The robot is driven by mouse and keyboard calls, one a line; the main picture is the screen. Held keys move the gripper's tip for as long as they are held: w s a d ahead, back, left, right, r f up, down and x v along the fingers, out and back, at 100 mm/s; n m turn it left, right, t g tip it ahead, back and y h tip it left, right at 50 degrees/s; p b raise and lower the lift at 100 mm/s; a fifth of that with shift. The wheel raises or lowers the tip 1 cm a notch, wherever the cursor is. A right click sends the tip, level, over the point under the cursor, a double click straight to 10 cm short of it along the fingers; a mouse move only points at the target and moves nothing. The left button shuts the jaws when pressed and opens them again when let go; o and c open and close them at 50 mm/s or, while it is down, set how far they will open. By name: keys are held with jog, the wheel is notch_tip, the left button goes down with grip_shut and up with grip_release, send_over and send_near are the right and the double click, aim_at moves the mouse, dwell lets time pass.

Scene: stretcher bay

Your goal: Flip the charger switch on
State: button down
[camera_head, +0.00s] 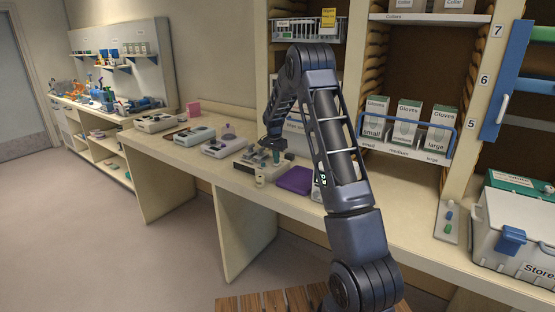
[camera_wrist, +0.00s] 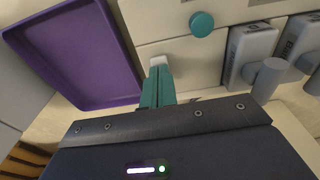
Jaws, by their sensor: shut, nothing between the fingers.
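A cream charger unit (camera_head: 243,164) sits on the long bench in the head view, with dark items on its top. Its cream face (camera_wrist: 175,45) fills the upper middle of the wrist view, with a round teal knob (camera_wrist: 202,24) and grey battery-like blocks (camera_wrist: 250,50) in slots. My gripper (camera_head: 276,156) is low over the unit in the head view. Its teal fingers (camera_wrist: 158,80) are shut and empty in the wrist view. A small white piece (camera_wrist: 157,61) shows right at the fingertips, perhaps the switch. I cannot tell whether the fingers touch it.
A purple tray (camera_head: 297,180) lies just right of the charger; it also shows in the wrist view (camera_wrist: 75,55). A small cream pot (camera_head: 260,180) stands at the bench's front edge. Other devices (camera_head: 223,147) stand to the left. Shelves with glove boxes (camera_head: 409,117) rise behind.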

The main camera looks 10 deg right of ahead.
notch_tip(320, 180, up, 14)
jog(key=shift+s+a+f, duration=0.15)
jog(key=shift+s+a, duration=0.1)
jog(key=shift+s, duration=0.15)
jog(key=shift+a+t+h, duration=0.2)
jog(key=shift+t+h, duration=0.1)
jog(key=shift+t, duration=0.1)
dwell(0.7)
send_near(275, 165)
jog(key=w+d+f, duration=0.1)
jog(key=f, duration=0.1)
jog(key=w+d+f, duration=0.1)
jog(key=f, duration=0.1)
jog(key=w+d+f, duration=0.1)
jog(key=f, duration=0.1)
jog(key=shift+w+d, duration=0.2)
dwell(0.3)
